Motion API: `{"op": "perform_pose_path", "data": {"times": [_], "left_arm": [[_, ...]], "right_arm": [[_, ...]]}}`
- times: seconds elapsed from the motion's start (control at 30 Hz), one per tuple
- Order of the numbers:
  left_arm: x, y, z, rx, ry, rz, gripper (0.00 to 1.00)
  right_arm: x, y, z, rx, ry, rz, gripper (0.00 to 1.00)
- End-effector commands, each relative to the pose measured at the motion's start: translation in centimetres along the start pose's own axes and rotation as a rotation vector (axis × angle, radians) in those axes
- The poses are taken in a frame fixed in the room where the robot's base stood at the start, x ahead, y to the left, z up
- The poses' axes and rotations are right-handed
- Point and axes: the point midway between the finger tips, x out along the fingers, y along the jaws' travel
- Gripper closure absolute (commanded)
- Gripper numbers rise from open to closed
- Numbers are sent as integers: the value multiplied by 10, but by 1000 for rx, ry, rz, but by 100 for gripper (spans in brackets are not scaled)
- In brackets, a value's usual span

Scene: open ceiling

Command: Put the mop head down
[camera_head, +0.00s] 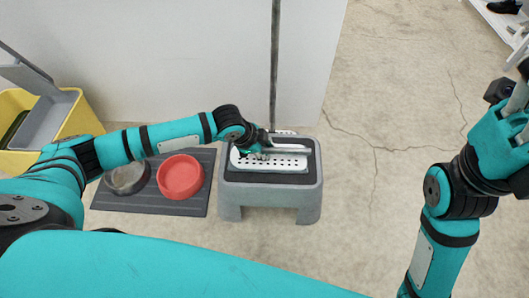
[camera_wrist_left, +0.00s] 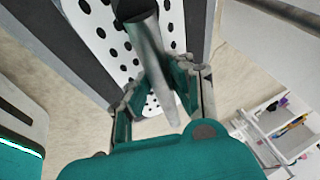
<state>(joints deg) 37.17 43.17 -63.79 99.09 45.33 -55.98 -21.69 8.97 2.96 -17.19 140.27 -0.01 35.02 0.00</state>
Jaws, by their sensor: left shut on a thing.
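The mop head (camera_head: 285,163) is a white plate with rows of dark holes. It lies flat over the dark top of a grey step stool (camera_head: 311,190), appearing to rest on it, though a small gap cannot be ruled out. My left gripper (camera_head: 262,153) is at its left part. In the left wrist view, my left gripper (camera_wrist_left: 165,90) is shut around a grey metal tube (camera_wrist_left: 146,45), with the perforated mop head (camera_wrist_left: 92,15) behind. My right gripper (camera_head: 515,98) is raised at the right edge, away from the stool; its fingers are partly cut off.
A dark pole (camera_head: 274,60) stands behind the stool against a white wall. Left of the stool, a red bowl (camera_head: 180,177) and a metal bowl (camera_head: 127,178) sit on a dark mat (camera_head: 200,207). A yellow bin (camera_head: 80,117) stands further left. The floor right of the stool is clear.

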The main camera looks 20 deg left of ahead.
Motion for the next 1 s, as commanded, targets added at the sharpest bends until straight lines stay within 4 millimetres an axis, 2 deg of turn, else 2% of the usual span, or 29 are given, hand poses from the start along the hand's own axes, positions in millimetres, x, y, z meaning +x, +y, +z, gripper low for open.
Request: {"op": "perform_pose_path", "data": {"times": [0.3,0.33,0.5,0.8,0.9,1.0], "left_arm": [[0,0,0,0,2,-2,100],[1,0,0,0,1,-1,79],[1,0,0,0,1,-1,58],[-1,-1,0,0,1,-2,58],[-12,-2,-1,-1,0,-2,58],[-30,-3,-2,-1,1,-3,58]], "right_arm": [[2,0,0,0,1,0,60],[1,0,0,0,0,0,60],[1,0,0,0,0,0,60],[0,0,0,1,0,0,60],[7,1,0,1,2,1,60],[-3,2,6,6,-52,17,60]]}}
